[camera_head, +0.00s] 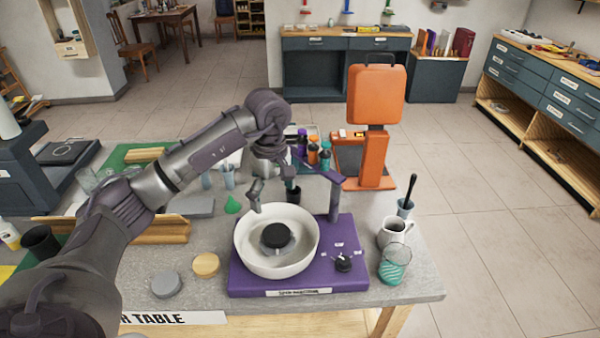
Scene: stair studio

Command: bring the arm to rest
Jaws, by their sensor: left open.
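My left arm reaches in from the left over the grey table (330,318). Its gripper (262,205) hangs fingers down at the back rim of a white bowl (305,250). The gripper is open and I see nothing held in it. The bowl stands on a purple stand (245,285) with a black knob (343,263) and an upright post. A round black piece (276,235) sits in the middle of the bowl. Whether the fingers touch the rim I cannot tell. My right gripper is not in view.
A white mug (391,234), a glass with teal content (394,266) and a cup holding a black-handled tool (405,206) stand at the right. An orange machine (374,150) stands behind. Wooden discs, bottles and a wooden block (160,229) crowd the left and back.

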